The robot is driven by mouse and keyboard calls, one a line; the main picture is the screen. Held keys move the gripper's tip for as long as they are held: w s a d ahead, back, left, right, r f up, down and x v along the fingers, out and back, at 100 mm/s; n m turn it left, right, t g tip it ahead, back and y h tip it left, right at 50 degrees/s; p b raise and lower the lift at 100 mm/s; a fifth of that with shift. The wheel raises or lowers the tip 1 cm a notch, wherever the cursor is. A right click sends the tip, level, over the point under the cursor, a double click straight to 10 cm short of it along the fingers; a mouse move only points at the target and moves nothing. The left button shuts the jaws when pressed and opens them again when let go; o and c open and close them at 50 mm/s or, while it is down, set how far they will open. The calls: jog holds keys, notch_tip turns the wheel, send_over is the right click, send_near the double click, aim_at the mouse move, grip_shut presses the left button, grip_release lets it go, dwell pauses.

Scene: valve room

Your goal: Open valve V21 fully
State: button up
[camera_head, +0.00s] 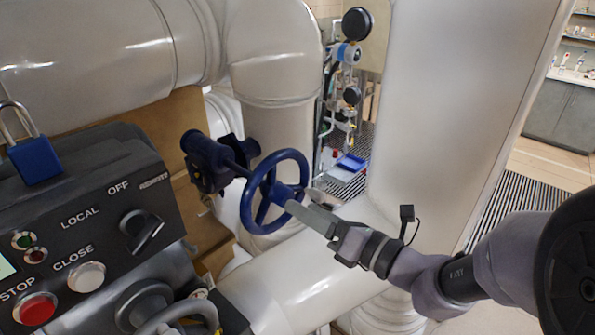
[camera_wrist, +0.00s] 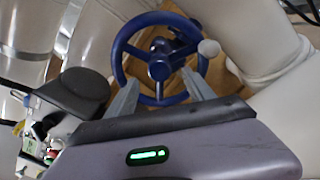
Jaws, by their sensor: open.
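A blue handwheel (camera_head: 275,191) with spokes and a hub sits on a dark blue valve body (camera_head: 205,160) on the white pipework. No tag reading V21 is legible. In the wrist view the handwheel (camera_wrist: 160,58) faces the camera, with a pale round knob (camera_wrist: 209,48) at its right rim. My gripper (camera_head: 292,203) is at the wheel's right side in the head view. In the wrist view my gripper's two fingers (camera_wrist: 161,92) are spread apart, near the lower part of the rim. Nothing is held between them. I cannot tell whether they touch the rim.
A dark control box (camera_head: 100,210) with buttons, a selector knob and a blue padlock (camera_head: 36,158) stands at the left. Large white pipes (camera_head: 455,110) surround the valve above, right and below. Gauges (camera_head: 357,24) and small piping stand behind.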

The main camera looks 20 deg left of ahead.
jog(key=m+p, duration=0.1)
jog(key=r+m+p, duration=0.1)
jog(key=m+p, duration=0.1)
jog(key=shift+w, duration=0.1)
jog(key=shift+m+p, duration=0.6)
jog(key=shift+p, duration=0.3)
jog(key=shift+w+a+f+m+p, duration=0.1)
jog(key=shift+w+a+m+p, duration=0.25)
jog(key=shift+a+p, duration=0.45)
jog(key=shift+w+a+f+m+p, duration=0.1)
jog(key=shift+w+a+m+p, duration=0.2)
jog(key=shift+a+p, duration=0.45)
jog(key=shift+w+a+f+m+p, duration=0.1)
jog(key=shift+w+a+m+p, duration=0.3)
jog(key=shift+a, duration=0.7)
jog(key=shift+s, duration=0.1)
